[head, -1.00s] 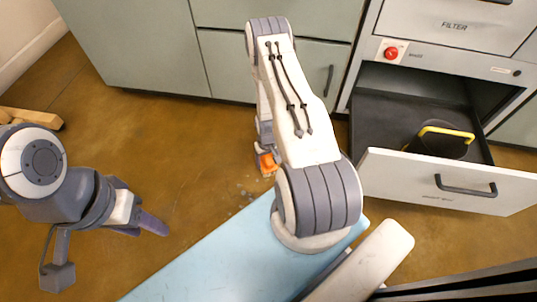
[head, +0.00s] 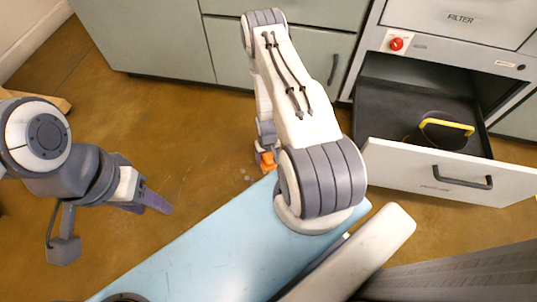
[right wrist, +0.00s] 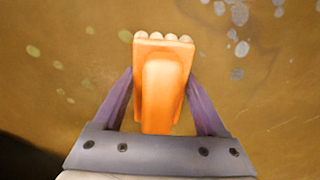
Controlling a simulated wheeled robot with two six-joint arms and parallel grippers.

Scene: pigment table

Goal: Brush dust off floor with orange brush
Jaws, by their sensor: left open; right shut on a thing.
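The orange brush (right wrist: 163,85) fills the middle of the right wrist view, pale bristle tips at its far end. My right gripper (right wrist: 160,100) is shut on it, one purple finger on each side. In the head view the brush (head: 267,161) shows low over the floor, partly hidden by my right arm; contact with the floor cannot be told. Grey dust spots (right wrist: 240,48) lie on the brown floor right of the brush, and yellow-green spots (right wrist: 33,50) lie to its left. My left gripper (head: 152,200) is open and empty above the floor at left.
An open drawer (head: 440,180) at right holds a dark round object with a yellow handle (head: 447,124). Green cabinets (head: 150,40) line the back. A wooden piece (head: 52,102) lies at far left. Floor between my grippers is clear apart from faint marks.

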